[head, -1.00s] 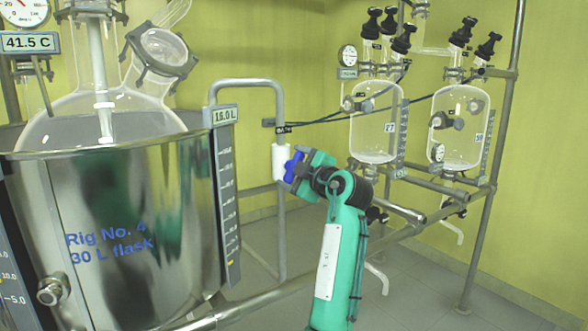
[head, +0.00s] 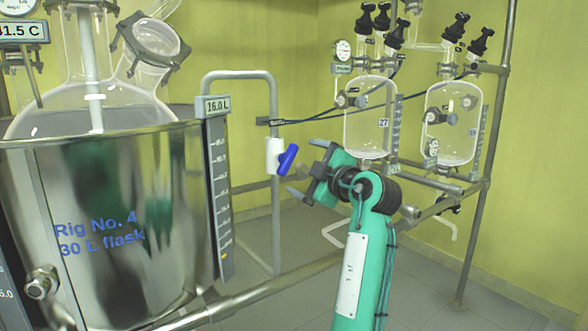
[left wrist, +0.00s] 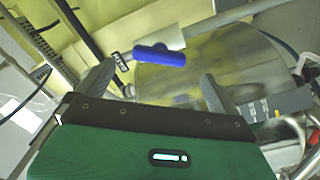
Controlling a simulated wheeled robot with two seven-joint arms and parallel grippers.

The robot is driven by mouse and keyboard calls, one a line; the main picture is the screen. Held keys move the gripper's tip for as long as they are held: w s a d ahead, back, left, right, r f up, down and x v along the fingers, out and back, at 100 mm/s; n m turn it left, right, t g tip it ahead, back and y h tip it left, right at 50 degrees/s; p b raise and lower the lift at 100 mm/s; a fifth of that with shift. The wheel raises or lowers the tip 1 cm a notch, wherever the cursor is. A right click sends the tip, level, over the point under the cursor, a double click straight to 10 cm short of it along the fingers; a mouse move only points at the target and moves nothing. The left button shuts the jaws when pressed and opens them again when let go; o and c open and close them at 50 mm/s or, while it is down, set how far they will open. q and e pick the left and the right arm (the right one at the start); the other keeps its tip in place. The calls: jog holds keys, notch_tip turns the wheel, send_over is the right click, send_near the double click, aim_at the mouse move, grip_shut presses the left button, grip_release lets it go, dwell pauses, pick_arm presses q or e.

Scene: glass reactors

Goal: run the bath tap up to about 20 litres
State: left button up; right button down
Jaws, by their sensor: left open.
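The bath tap is a white valve body (head: 274,156) on a grey bent pipe, with a blue lever handle (head: 288,158) standing at a slant to its right. The handle also shows in the left wrist view (left wrist: 160,55), between and beyond the fingers. My left gripper (head: 306,170) is open and empty, just right of and below the handle, apart from it in the head view. The steel bath (head: 180,220) stands at the left; its display (head: 217,105) reads 16.0 L above a dark level scale (head: 219,190). My right gripper is out of view.
A glass flask (head: 95,115) sits in the bath, with a 41.5 C display (head: 22,32) at the upper left. Two glass vessels (head: 370,130) (head: 452,135) hang on a pipe frame behind my arm. A rail (head: 270,288) crosses low in front.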

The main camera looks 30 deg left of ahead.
pick_arm(q)
jog(key=b+v, duration=0.1)
jog(key=v, duration=0.5)
dwell(7.4)
